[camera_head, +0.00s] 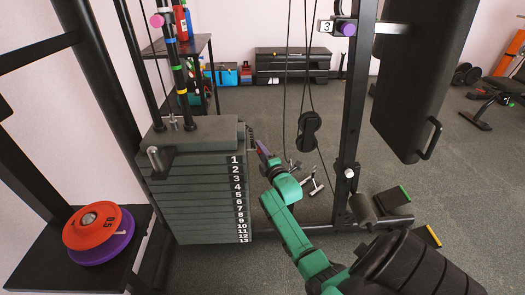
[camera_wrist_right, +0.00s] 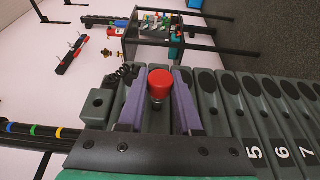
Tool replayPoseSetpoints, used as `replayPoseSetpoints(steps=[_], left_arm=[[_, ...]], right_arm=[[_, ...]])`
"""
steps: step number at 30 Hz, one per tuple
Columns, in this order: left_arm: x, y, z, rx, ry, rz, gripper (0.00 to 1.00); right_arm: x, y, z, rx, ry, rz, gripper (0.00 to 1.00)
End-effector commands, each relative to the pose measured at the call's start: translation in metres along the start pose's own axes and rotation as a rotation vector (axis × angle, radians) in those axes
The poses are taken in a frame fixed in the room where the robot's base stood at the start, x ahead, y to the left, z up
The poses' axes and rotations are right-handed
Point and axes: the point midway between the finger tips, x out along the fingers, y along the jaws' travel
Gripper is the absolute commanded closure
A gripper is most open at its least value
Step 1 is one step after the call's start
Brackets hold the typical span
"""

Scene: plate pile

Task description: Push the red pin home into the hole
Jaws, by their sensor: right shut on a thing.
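The weight stack (camera_head: 205,195) stands left of centre in the head view, with plates numbered from 1 at the top down. My right gripper (camera_head: 260,145) is at the upper right side of the stack, near the top plates. In the right wrist view, the red pin (camera_wrist_right: 160,84) shows its round red head between the two purple fingers of my right gripper (camera_wrist_right: 159,75), which is shut on it. The pin's head is hidden in the head view. My left gripper is not in view.
A coiled black cord (camera_wrist_right: 122,75) hangs beside the gripper. A cable pulley (camera_head: 309,130) and a black upright post (camera_head: 353,110) stand right of the stack. Orange (camera_head: 92,226) and purple discs lie on a black shelf at left. Open floor lies behind.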

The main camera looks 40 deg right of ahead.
Motion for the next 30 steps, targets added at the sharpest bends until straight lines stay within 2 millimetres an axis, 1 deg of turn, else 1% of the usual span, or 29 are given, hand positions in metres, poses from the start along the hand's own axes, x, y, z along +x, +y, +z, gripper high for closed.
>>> replayPoseSetpoints(steps=[22,23,24,25,26,30], left_arm=[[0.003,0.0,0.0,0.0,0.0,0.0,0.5],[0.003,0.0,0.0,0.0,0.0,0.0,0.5],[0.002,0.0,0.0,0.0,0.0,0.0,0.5],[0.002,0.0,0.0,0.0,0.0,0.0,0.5],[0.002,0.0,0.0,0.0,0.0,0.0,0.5],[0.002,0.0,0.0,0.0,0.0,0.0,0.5]], right_arm=[[0.007,0.0,-0.018,0.001,0.0,0.0,1.0],[0.007,0.0,-0.018,0.001,0.0,0.0,0.63],[0.007,0.0,-0.018,0.0,0.0,0.0,0.48],[0.007,0.0,-0.018,0.0,0.0,0.0,0.36],[0.007,0.0,-0.018,0.0,0.0,0.0,0.32],[0.007,0.0,-0.018,0.0,0.0,0.0,0.32]])
